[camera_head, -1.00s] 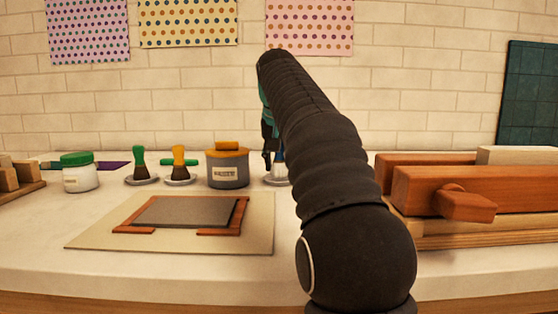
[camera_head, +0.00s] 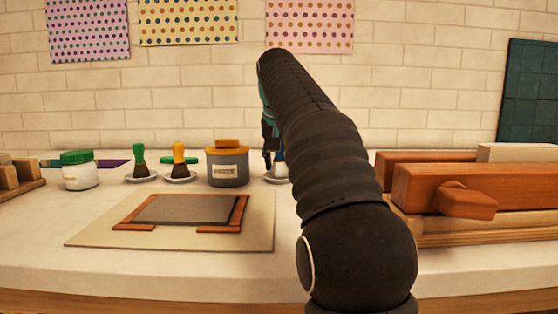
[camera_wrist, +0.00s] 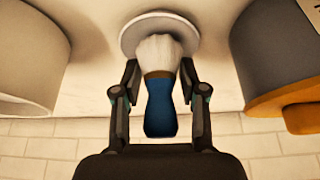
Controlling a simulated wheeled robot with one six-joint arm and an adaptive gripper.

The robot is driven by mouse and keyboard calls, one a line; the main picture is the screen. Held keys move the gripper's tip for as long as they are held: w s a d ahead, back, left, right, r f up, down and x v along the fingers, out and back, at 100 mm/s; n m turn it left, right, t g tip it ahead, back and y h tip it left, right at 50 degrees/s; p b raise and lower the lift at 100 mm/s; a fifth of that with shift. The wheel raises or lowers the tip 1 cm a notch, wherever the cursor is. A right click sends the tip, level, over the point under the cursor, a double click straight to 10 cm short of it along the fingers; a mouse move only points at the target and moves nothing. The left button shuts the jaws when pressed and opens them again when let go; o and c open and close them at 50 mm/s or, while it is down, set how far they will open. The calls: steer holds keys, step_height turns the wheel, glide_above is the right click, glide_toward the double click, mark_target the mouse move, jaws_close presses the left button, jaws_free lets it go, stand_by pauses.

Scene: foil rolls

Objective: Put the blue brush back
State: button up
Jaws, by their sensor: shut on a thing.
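The blue brush (camera_wrist: 160,108) is between the two fingers of my gripper (camera_wrist: 160,95) in the wrist view. Its blue handle points toward my palm and its pale bristles meet a round white saucer (camera_wrist: 129,36). My gripper is shut on the brush. In the head view my arm hides most of the brush; the saucer's left edge (camera_head: 271,180) and part of my gripper (camera_head: 268,140) show beside the arm.
Left of the saucer stands a grey paste pot (camera_head: 228,170) with an orange lid. Further left are a yellow brush (camera_head: 179,155) and a green brush (camera_head: 139,156) on saucers, and a green-lidded jar (camera_head: 79,172). A wooden press (camera_head: 440,190) stands on the right.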

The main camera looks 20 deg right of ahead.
steer(key=shift+f, duration=0.4)
stand_by(0.3)
steer(key=o, duration=1.7)
steer(key=shift+r+p, duration=1.6)
steer(key=shift+r, duration=0.05)
steer(key=shift+r+p, duration=0.6)
steer(key=shift+r, duration=0.6)
steer(key=shift+w+r, duration=0.1)
steer(key=shift+r, duration=1.55)
